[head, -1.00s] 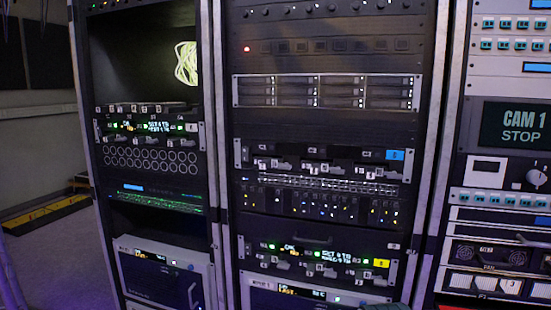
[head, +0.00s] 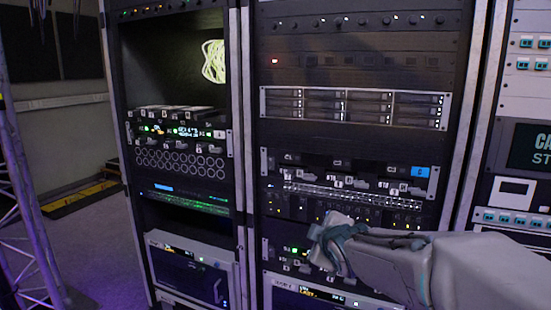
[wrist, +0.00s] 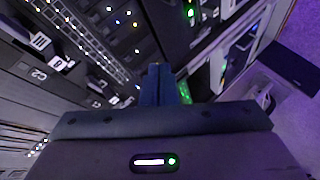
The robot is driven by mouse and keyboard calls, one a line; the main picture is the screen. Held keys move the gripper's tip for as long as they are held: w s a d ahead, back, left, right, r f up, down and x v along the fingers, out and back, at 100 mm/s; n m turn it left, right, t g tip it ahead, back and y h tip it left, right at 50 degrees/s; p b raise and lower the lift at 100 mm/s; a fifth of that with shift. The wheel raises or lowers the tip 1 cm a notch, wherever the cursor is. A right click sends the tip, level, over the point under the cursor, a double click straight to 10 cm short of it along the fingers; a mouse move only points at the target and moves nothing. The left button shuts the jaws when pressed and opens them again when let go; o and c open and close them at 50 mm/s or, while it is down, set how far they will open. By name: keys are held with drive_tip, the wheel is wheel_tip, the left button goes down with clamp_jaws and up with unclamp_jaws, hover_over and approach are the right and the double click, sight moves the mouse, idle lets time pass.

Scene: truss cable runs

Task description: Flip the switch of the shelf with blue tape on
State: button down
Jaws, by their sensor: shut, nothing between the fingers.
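Which way each lever points is too small to tell. My gripper (head: 333,238) is below this shelf, in front of the lower part of the rack. In the wrist view my gripper's fingers (wrist: 158,85) are together and empty. Rack fronts with pale labelled levers (wrist: 40,40) show at the left there.
A similar lit shelf (head: 292,252) lower in the centre rack is mostly hidden behind my arm. The left rack holds another lever shelf (head: 180,131) and a coiled pale cable (head: 213,62). A truss (head: 30,220) stands at the far left, with open floor beside it.

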drive_tip(key=w+a+r+n+t+y+p, duration=0.2)
drive_tip(key=w+a+r+n+y, duration=0.3)
drive_tip(key=a+r+n, duration=0.3)
wheel_tip(320, 180, up, 2)
drive_tip(key=shift+a+r+t, duration=0.25)
drive_tip(key=shift+a+t, duration=0.15)
drive_tip(key=shift+a, duration=0.25)
drive_tip(key=p, duration=0.2)
approach(267, 168)
drive_tip(key=w+a, duration=0.2)
drive_tip(key=a, duration=0.2)
drive_tip(key=w, duration=0.1)
drive_tip(key=w+d+p, duration=0.1)
drive_tip(key=shift+w+d+f, duration=0.2)
drive_tip(key=shift+w, duration=0.1)
drive_tip(key=shift+w+d+f+p, duration=0.1)
drive_tip(key=shift+w+p, duration=0.2)
